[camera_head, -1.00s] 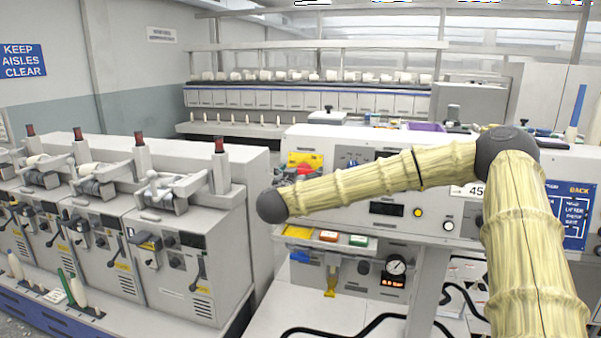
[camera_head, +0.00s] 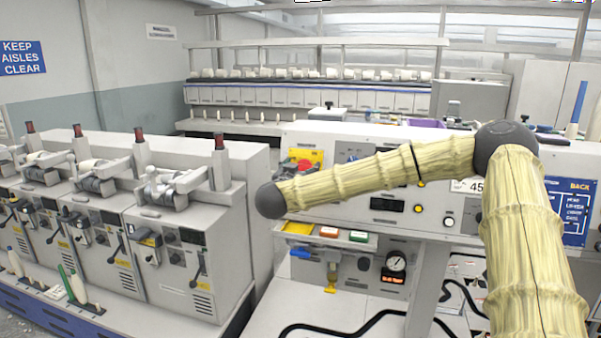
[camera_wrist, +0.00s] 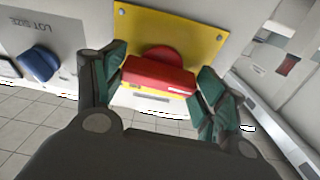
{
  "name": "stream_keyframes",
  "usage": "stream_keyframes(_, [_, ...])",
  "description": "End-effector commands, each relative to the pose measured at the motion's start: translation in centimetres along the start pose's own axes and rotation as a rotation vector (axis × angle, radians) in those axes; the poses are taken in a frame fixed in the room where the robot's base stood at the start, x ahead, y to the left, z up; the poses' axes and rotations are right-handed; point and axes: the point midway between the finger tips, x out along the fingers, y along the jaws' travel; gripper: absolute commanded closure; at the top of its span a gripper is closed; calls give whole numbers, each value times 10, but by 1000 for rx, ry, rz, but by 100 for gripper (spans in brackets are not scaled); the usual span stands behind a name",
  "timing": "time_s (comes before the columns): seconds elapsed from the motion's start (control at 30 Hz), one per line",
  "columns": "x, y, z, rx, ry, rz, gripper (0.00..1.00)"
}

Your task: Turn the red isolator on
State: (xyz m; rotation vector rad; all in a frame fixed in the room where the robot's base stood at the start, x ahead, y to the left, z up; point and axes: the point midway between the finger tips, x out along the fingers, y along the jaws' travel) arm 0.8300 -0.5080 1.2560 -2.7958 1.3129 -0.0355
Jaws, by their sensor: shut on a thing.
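The red isolator (camera_wrist: 158,76) has a bar-shaped handle in front of a round red base, on a yellow plate (camera_wrist: 205,38). In the wrist view the bar lies across the picture, between the two green-padded fingers of my gripper (camera_wrist: 162,80). My gripper is shut on the handle, with one finger at each end of the bar. In the head view the red isolator (camera_head: 299,166) and its yellow plate (camera_head: 311,156) show small, just above my arm. My gripper is mostly hidden behind the arm there.
A blue knob (camera_wrist: 38,63) stands on the panel left of the yellow plate. A pressure gauge (camera_head: 396,262) sits lower. Grey spindle machines (camera_head: 185,240) stand at the left.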

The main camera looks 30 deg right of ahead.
Motion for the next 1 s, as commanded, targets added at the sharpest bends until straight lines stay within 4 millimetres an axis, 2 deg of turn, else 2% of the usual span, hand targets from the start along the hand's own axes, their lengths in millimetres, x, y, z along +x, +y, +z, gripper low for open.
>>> stream_keyframes(0.27, [1, 0, 2, 188, 4, 49, 52])
stream_keyframes(1.0, [1, -1, 3, 871, 4, 220, 52])
